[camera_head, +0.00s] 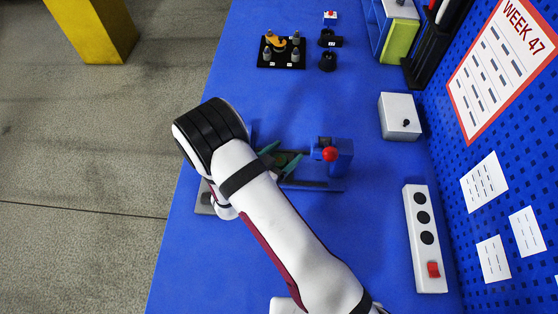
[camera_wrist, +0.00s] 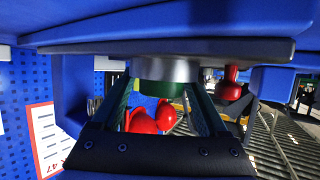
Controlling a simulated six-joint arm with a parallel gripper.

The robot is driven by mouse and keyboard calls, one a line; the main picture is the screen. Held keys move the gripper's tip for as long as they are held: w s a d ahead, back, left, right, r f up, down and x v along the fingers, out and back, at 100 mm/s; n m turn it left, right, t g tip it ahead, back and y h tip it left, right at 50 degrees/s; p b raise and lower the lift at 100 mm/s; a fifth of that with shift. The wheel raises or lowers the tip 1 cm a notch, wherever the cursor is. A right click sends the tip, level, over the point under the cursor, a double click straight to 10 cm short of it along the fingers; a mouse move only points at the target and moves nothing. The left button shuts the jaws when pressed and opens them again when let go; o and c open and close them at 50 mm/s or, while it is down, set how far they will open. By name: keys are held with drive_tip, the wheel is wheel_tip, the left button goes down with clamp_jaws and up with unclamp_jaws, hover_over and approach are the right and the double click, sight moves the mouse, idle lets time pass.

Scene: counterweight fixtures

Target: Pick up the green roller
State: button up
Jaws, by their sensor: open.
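The green roller (camera_wrist: 160,89) seems to be the green band under a grey metal cylinder (camera_wrist: 165,69) in the wrist view, between my fingertips. My gripper (camera_wrist: 165,88) is open, with a dark green finger on either side of it; I cannot tell whether they touch it. In the head view my gripper (camera_head: 290,150) is over the blue fixture (camera_head: 341,163), with its fingers pointing right. My arm hides the left part of the fixture, and I cannot make out the roller clearly there.
A red ball knob (camera_head: 330,154) tops the fixture's right end. A grey box (camera_head: 400,116) and a power strip (camera_head: 425,238) stand along the pegboard (camera_head: 480,155). A black plate with pegs (camera_head: 269,60) lies at the back.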

drive_tip(key=shift+w, duration=0.1)
clamp_jaws()
idle(0.3)
